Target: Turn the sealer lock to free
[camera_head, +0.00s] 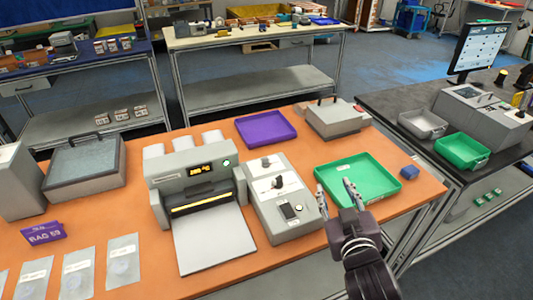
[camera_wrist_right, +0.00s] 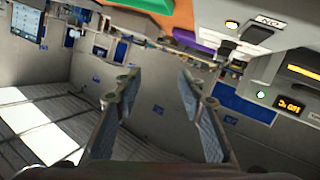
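The sealer (camera_head: 190,165) is a pale grey machine with a lit amber display and a green button; its display also shows in the right wrist view (camera_wrist_right: 290,106). A black knob also shows in the right wrist view (camera_wrist_right: 257,34). My right gripper (camera_head: 337,190) is open and empty, right of the box, above the green tray's near-left edge. My left gripper is not in view.
The green tray (camera_head: 385,191) lies right of the box, with a small blue block (camera_head: 409,172) beyond it. A purple tray (camera_head: 266,130) and a grey lidded case (camera_head: 337,119) stand behind. Pouches (camera_head: 123,262) and a purple card box (camera_head: 43,233) lie at left.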

